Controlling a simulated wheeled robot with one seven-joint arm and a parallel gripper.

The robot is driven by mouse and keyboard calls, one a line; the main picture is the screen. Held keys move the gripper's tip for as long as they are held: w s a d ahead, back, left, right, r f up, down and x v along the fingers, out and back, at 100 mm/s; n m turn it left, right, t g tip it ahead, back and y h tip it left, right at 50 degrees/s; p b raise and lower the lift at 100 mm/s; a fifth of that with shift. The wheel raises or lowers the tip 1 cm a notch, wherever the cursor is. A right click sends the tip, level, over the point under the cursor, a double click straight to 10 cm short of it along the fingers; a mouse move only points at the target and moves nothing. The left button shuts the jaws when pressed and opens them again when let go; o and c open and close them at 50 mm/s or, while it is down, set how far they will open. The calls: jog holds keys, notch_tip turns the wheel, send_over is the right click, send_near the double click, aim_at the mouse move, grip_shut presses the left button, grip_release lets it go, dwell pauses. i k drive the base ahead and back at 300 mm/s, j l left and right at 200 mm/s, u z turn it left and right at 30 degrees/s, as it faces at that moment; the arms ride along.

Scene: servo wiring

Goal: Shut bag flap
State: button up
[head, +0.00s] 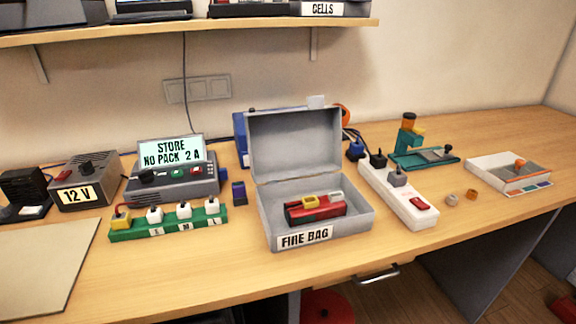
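The fire bag is a grey box (348,222) in the middle of the desk, with a label on its front that reads like "FIRE BAG". Its flap (295,142) stands up open at the back, hinged along the rear edge, with a small pale tab on its top edge. A red pack (312,212) with a yellow connector and a pale connector lies inside the box. No part of the pack visibly hangs over the rim. My gripper is not in view.
A white power strip (405,200) with plugs stands close right of the box. A green connector board (168,222) and a grey charger (190,183) stand left. A shelf (200,33) runs above the desk. The desk front around the box is clear.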

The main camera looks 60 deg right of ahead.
aim_at(287, 143)
jog(key=k+l, duration=0.4)
jog(key=k, duration=0.15)
jog(key=k+l, duration=0.45)
jog(key=k, duration=0.1)
